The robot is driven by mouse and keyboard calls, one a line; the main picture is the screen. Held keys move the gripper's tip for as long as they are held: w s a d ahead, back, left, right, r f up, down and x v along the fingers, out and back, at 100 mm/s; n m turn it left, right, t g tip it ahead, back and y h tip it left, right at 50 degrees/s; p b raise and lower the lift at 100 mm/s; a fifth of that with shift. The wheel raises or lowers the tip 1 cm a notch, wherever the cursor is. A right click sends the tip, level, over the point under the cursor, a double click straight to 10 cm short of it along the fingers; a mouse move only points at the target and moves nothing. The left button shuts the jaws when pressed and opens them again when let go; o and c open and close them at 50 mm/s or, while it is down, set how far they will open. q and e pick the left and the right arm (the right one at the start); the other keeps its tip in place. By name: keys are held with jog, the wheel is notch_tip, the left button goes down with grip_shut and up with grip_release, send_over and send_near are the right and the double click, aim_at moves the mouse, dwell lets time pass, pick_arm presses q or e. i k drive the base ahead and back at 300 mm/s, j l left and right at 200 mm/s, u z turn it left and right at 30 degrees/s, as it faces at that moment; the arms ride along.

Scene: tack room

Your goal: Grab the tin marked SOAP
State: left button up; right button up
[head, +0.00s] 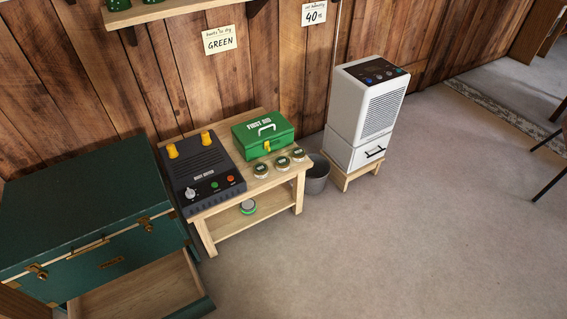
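Three small round tins stand in a row along the front edge of a low wooden bench: a left tin (261,171), a middle tin (282,163) and a right tin (299,156). Their lids carry pale labels with dark print too small to read, so I cannot tell which is marked SOAP. A round item with a green rim (248,207) lies on the bench's lower shelf; I cannot make out any marking on it. Neither of my grippers is in view.
A green first aid box (264,133) stands behind the tins, and a dark boot dryer (203,170) left of them. A grey bucket (317,176) and white dehumidifier (367,110) stand right of the wooden bench (229,222). A green trunk (85,212) is at left. Floor in front is clear.

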aim_at(282, 163)
jog(key=i+l+u, duration=0.15)
jog(key=u, duration=0.6)
jog(key=i+l+u, duration=0.3)
jog(key=l, duration=0.45)
jog(key=l+u, duration=0.3)
jog(key=l, duration=0.4)
jog(key=l+u, duration=0.25)
jog(key=l, duration=0.55)
